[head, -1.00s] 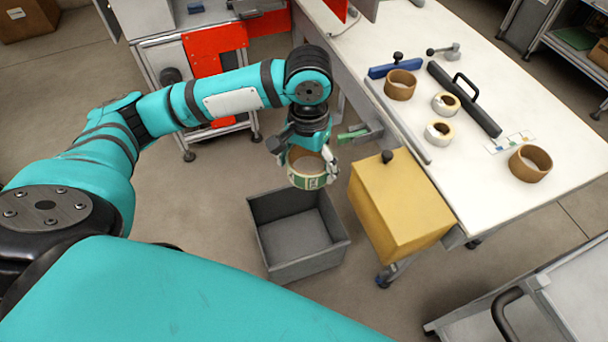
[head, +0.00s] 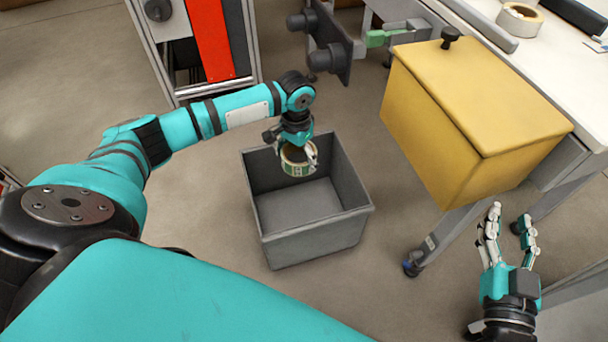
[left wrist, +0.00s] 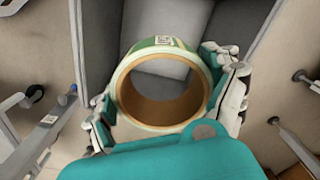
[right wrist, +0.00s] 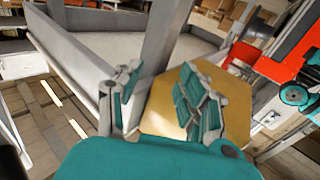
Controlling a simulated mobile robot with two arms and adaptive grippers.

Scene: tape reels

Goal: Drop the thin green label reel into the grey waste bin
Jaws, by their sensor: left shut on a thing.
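The green label reel (head: 297,160) is a ring with a green and pale outside and a brown core. My left gripper (head: 300,156) is shut on it and holds it over the back part of the grey waste bin (head: 315,240). In the left wrist view the reel (left wrist: 163,88) sits between the two fingers, with the bin's grey inside (left wrist: 240,45) behind it. Whether the reel is below the bin's rim I cannot tell. My right gripper (head: 510,222) is open and empty in front of the yellow box, and its spread fingers show in the right wrist view (right wrist: 160,95).
A yellow box (head: 440,130) with a black knob hangs at the table's side, right of the bin. The white table (head: 575,60) bears a tape roll (head: 519,18). A grey clamp with a green part (head: 376,38) is at its edge. Floor is clear around the bin's front.

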